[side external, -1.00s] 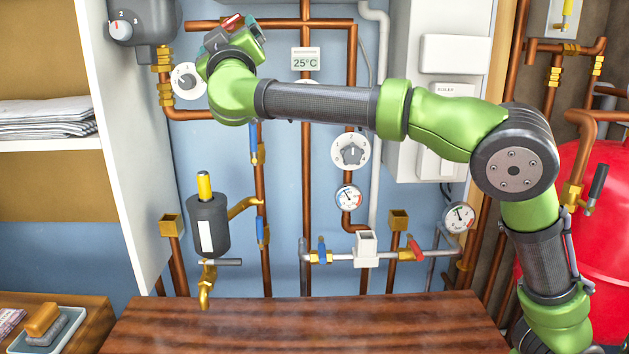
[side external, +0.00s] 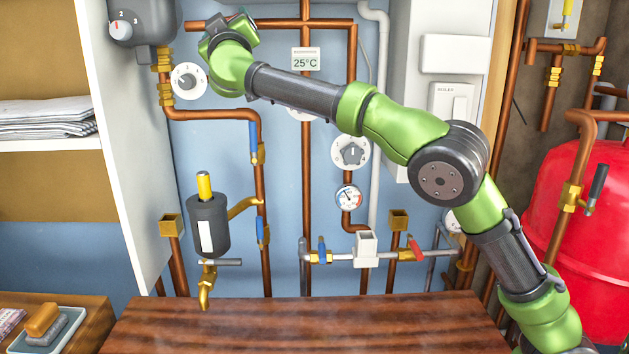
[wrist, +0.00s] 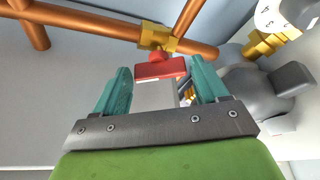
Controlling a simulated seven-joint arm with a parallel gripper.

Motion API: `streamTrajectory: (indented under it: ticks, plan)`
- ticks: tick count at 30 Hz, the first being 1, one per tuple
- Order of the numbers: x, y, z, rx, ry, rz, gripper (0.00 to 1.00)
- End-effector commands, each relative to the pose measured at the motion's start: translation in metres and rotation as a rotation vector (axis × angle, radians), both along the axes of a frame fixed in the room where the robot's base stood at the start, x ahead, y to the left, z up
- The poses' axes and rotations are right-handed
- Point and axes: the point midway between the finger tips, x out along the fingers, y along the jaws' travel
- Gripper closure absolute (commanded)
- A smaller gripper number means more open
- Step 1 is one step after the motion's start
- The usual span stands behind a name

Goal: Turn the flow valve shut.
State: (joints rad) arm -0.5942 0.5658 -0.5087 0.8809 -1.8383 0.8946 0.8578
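A red valve handle (wrist: 160,70) sits on a brass fitting (wrist: 158,38) on a copper pipe in the wrist view. My gripper (wrist: 160,66) is open, its two teal fingers apart on either side of the red handle. I see no clear contact; the handle appears at or just beyond the fingertips. In the side external view my gripper (side external: 232,20) is at the upper left, by the top horizontal copper pipe (side external: 285,23), and mostly hides this handle. No label shows which valve is the flow valve.
A grey unit with a knob (side external: 121,29) is left of my gripper, and a white dial (side external: 189,80) is below it. Blue-handled valves (side external: 253,143) and a red-handled valve (side external: 415,249) are lower down. A wooden top (side external: 300,325) lies clear in front.

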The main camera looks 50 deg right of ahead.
Motion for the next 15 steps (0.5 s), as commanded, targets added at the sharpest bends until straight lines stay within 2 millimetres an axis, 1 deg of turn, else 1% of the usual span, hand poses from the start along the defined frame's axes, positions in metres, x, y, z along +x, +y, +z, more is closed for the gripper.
streamTrajectory:
  ticks: [1, 7, 15]
  plan:
    - [-0.0001, 0.0001, 0.0001, 0.000, 0.000, 0.000, 0.35]
    - [-0.0001, 0.0002, 0.0001, 0.000, 0.000, 0.000, 0.66]
    - [-0.0006, 0.0000, 0.0004, -0.019, 0.019, 0.000, 0.67]
